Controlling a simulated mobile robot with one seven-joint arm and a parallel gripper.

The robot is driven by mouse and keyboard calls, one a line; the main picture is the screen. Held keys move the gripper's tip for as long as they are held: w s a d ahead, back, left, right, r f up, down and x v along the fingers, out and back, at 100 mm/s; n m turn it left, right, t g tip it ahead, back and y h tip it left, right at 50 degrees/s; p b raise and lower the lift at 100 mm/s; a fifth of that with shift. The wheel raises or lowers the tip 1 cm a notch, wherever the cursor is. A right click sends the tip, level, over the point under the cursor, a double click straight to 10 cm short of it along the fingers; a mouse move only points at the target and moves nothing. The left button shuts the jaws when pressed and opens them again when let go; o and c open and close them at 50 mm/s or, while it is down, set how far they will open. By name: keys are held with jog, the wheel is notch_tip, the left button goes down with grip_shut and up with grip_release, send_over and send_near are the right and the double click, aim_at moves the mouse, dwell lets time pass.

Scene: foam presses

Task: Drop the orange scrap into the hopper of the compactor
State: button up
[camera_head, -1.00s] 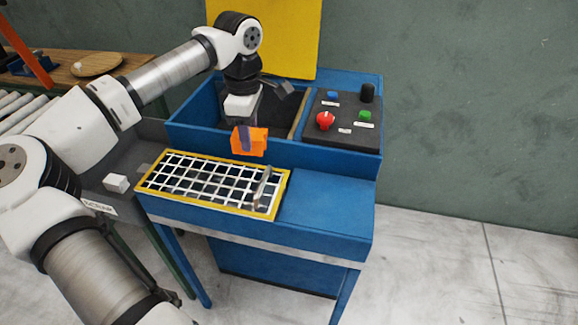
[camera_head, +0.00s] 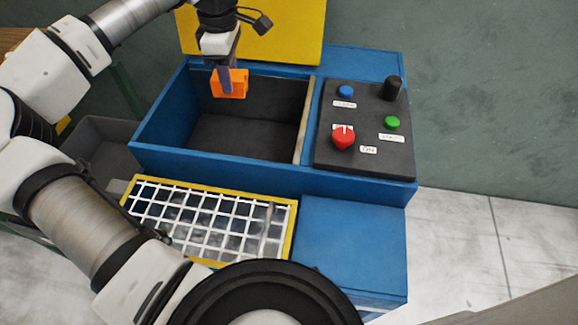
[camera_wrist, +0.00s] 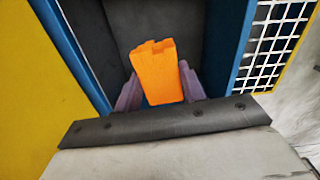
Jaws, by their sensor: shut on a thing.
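The orange scrap (camera_head: 236,84) is a small block held between the fingers of my gripper (camera_head: 227,82). In the wrist view the scrap (camera_wrist: 159,72) sits between two purple fingers, with the dark hopper interior behind it. In the head view my gripper and the scrap appear over the back left part of the hopper (camera_head: 160,143) of the blue compactor (camera_head: 350,225). The hopper is an open blue box with a dark inside, and its visible floor is empty. The exact height of the scrap above the hopper is hard to tell.
A yellow-framed white grid guard (camera_head: 205,215) lies in front of the hopper. A black control panel (camera_head: 330,155) with a red knob (camera_head: 344,137), a blue button (camera_head: 345,91) and a green button (camera_head: 391,123) is at its right. A yellow panel (camera_head: 285,35) stands behind.

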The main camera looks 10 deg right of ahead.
aim_at(233, 95)
jog(key=shift+w+f, duration=0.1)
jog(key=shift+f, duration=0.1)
jog(key=shift+f+b, duration=2)
jog(key=shift+f, duration=0.8)
jog(key=o, duration=1)
jog(key=shift+o, duration=0.2)
jog(key=shift+r, duration=0.1)
notch_tip(233, 95, up, 14)
jog(key=shift+f+b, duration=0.15)
jog(key=shift+b, duration=0.55)
